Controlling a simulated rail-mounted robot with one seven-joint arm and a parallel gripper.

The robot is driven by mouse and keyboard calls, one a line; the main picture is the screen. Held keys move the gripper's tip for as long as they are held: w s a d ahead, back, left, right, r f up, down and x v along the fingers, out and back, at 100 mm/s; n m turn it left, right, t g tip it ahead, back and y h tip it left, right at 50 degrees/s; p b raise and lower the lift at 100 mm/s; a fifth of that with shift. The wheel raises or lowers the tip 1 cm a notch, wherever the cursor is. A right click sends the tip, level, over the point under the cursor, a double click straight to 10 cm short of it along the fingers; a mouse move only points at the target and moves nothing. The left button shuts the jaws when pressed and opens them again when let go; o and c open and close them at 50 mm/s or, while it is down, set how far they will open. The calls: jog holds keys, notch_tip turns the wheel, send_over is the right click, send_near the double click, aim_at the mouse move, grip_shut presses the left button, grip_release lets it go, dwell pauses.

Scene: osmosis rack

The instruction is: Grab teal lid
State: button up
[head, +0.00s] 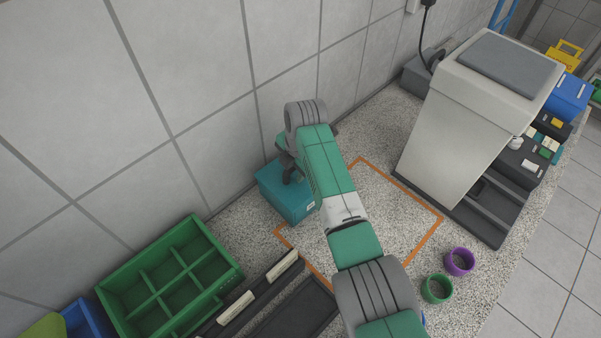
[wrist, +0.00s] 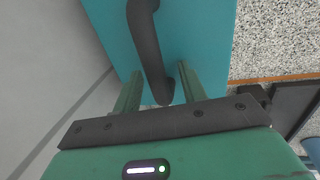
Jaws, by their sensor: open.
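The teal lid (wrist: 195,35) fills the top middle of the wrist view, with a dark curved handle (wrist: 146,45) on it. In the head view, the teal box with its lid (head: 285,197) stands against the wall, partly hidden by my arm. My gripper (wrist: 160,88) is open above the lid. Its two green fingers point at the lid, and the near end of the handle shows between them. I cannot tell whether the fingers touch the handle.
An orange outline (head: 405,190) marks a mostly bare patch of counter. A green divided crate (head: 215,262) and a dark tray (head: 300,312) are at lower left. A large grey-white machine (head: 455,125) stands at right. Purple (head: 459,262) and green (head: 436,288) rings lie at lower right.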

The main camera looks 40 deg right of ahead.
jog(key=c, duration=0.9)
grip_shut()
jog(key=shift+r, duration=0.2)
notch_tip(320, 180, up, 5)
jog(key=p, duration=0.4)
jog(key=shift+f, duration=0.2)
jog(key=a+p, duration=0.1)
jog(key=p, duration=0.2)
jog(key=shift+s+a+r, duration=0.15)
jog(key=shift+s+r, duration=0.05)
jog(key=s+a+p, duration=0.3)
jog(key=a+p, duration=0.3)
jog(key=p, duration=0.1)
jog(key=s+a+p, duration=0.2)
jog(key=a+p, duration=0.5)
jog(key=shift+s+a+f+p, duration=0.2)
jog(key=shift+s+p, duration=0.2)
